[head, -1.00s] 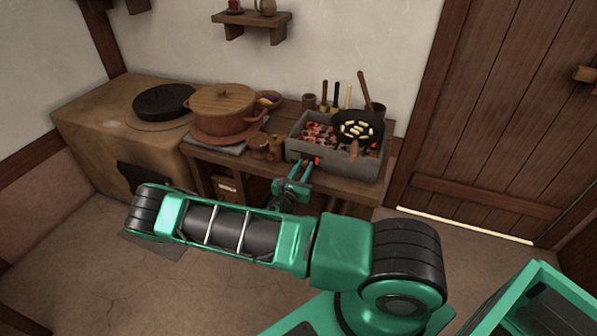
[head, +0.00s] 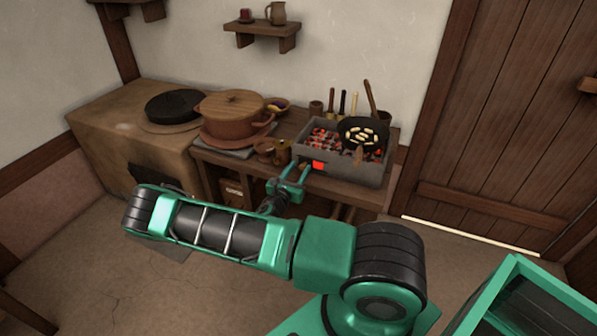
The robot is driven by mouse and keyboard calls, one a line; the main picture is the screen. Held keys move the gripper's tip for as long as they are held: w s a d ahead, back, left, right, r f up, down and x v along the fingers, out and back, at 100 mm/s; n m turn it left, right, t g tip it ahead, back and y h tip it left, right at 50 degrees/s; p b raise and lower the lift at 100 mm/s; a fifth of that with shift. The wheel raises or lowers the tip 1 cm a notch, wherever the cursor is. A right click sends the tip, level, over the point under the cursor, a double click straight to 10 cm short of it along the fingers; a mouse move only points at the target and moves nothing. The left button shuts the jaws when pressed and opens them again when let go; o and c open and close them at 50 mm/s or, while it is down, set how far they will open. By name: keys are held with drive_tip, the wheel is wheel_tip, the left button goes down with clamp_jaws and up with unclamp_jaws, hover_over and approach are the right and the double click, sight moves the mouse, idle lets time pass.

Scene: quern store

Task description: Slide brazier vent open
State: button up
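The grey stone brazier (head: 345,168) stands on the right part of the wooden table, with glowing coals in its top. The vent opening (head: 318,165) in its front wall shows as a bright red square. A small brown knob (head: 304,164) shows just left of the opening, close to my fingertips. The vent's slide plate is hard to make out. My gripper (head: 296,171) is in front of the brazier's left front corner. Its two green fingers are apart, and I see nothing held between them.
A black pan (head: 362,132) with pale pieces sits over the coals, its handle toward the front. A lidded clay pot (head: 232,118) and small brown jars (head: 274,152) stand to the left. Tools and a cup stand behind the brazier. A wooden door is at the right.

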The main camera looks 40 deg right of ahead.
drive_tip(key=v, duration=1)
drive_tip(key=shift+s+a, duration=0.15)
drive_tip(key=shift+a, duration=0.2)
drive_tip(key=s+d+r+m+g+y, duration=0.25)
drive_tip(key=s+r+m+g, duration=0.35)
drive_tip(key=m, duration=0.3)
drive_tip(key=s+d+r+m+g+y, duration=0.2)
drive_tip(key=s+r+m+g+y, duration=0.2)
drive_tip(key=s+m+g, duration=0.35)
drive_tip(key=s+a+r+m+t+y, duration=0.2)
drive_tip(key=s+a+r+m+y, duration=0.2)
drive_tip(key=s+r+m, duration=0.3)
drive_tip(key=s+a+r+m+t+y, duration=0.2)
drive_tip(key=s+a+r+m+y, duration=0.3)
drive_tip(key=s+r, duration=0.6)
drive_tip(key=shift+r+m+t, duration=0.35)
drive_tip(key=shift+r+m, duration=0.05)
drive_tip(key=shift+m, duration=0.45)
drive_tip(key=shift+a+y, duration=0.1)
drive_tip(key=shift+y, duration=0.15)
